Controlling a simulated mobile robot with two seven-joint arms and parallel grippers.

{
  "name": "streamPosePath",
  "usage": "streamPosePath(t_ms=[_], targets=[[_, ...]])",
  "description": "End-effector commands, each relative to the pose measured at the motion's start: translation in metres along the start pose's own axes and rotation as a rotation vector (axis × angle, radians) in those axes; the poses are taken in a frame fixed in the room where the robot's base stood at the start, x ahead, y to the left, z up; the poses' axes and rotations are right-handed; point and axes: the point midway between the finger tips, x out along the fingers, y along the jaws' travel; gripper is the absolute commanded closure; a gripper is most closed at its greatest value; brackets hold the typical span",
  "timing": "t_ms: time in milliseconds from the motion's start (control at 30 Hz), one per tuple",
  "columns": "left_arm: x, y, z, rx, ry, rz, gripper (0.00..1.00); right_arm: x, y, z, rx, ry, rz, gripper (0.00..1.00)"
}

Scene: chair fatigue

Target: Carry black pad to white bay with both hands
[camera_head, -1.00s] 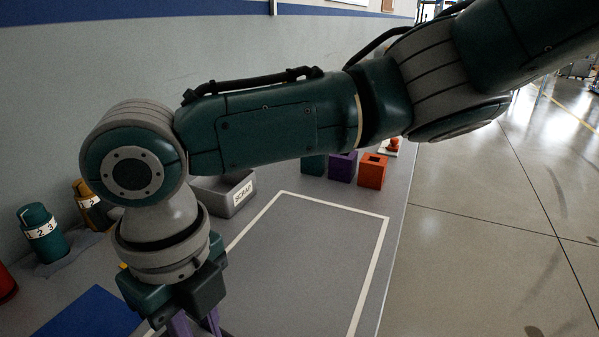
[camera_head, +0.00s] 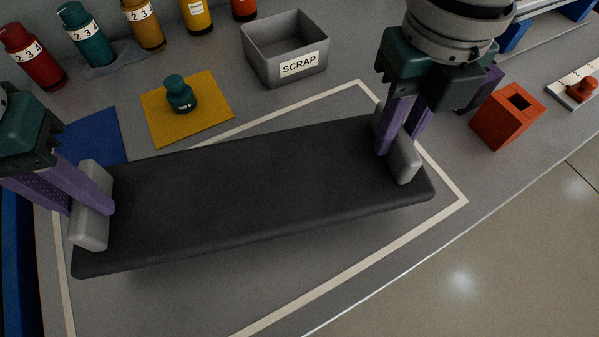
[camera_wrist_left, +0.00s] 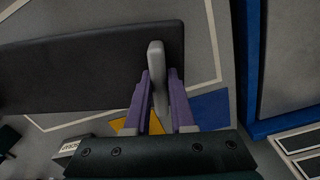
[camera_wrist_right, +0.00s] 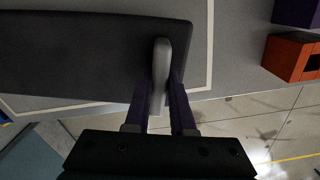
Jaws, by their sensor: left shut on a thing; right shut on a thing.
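The black pad (camera_head: 250,190) is a long flat slab with a grey handle at each end. It is over the white-outlined bay (camera_head: 455,200) on the grey table, a little skewed to the outline; it looks slightly raised, though the gap is hard to judge. My left gripper (camera_head: 100,200) is shut on the left grey handle (camera_head: 90,232); the left wrist view shows that handle (camera_wrist_left: 157,70) between its purple fingers. My right gripper (camera_head: 398,140) is shut on the right grey handle (camera_head: 405,168), also seen in the right wrist view (camera_wrist_right: 161,70). The bay's middle is hidden under the pad.
A grey SCRAP bin (camera_head: 285,50) stands behind the pad. A green weight (camera_head: 180,95) sits on a yellow mat (camera_head: 215,113). Several numbered cylinders (camera_head: 85,35) line the back. An orange box (camera_head: 507,117) is right of the bay. A blue mat (camera_head: 95,135) lies at left.

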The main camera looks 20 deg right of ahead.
Motion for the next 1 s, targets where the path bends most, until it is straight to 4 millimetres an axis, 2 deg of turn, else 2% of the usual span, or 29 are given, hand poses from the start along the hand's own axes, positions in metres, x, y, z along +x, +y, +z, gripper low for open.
streamPosePath(t_ms=[533, 1000], targets=[[0.004, 0.0, 0.0, 0.0, 0.001, 0.002, 1.0, 0.004, 0.001, 0.001, -0.001, -0.002, 0.002, 1.0], [0.035, 0.0, -0.001, 0.0, 0.002, 0.002, 1.0, 0.036, 0.001, 0.0, -0.001, -0.002, 0.002, 1.0]])
